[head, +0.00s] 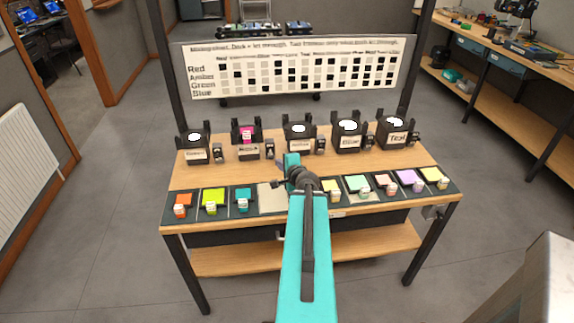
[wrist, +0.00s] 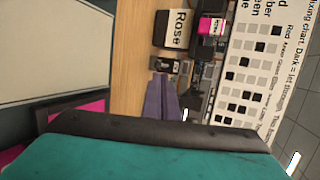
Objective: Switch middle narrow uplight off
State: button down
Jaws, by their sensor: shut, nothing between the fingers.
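Five black uplights stand in a row at the back of the table. The middle one (head: 299,146) has a pale top and a label too small to read; a small switch box (head: 321,146) stands at its right. The second from left, labelled Rose (head: 249,152), shows a pink panel; its switch box (head: 270,150) stands at its right. The Rose label also shows in the wrist view (wrist: 178,29). My gripper (wrist: 160,80) has its lavender fingers together and empty, close to a switch box (wrist: 165,66). Contact with it cannot be told.
Uplights with pale tops stand at the left (head: 194,146) and right (head: 348,137), (head: 394,132). A colour chart (head: 300,72) stands behind. Bare wood (head: 365,168) separates uplights and tiles.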

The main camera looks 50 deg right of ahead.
jog(key=shift+p+v, duration=0.9)
jog(key=shift+p, duration=2.1)
jog(key=shift+p+v, duration=2.35)
jog(key=shift+p, duration=2.05)
jog(key=shift+s+f, duration=0.1)
jog(key=shift+f, duration=0.05)
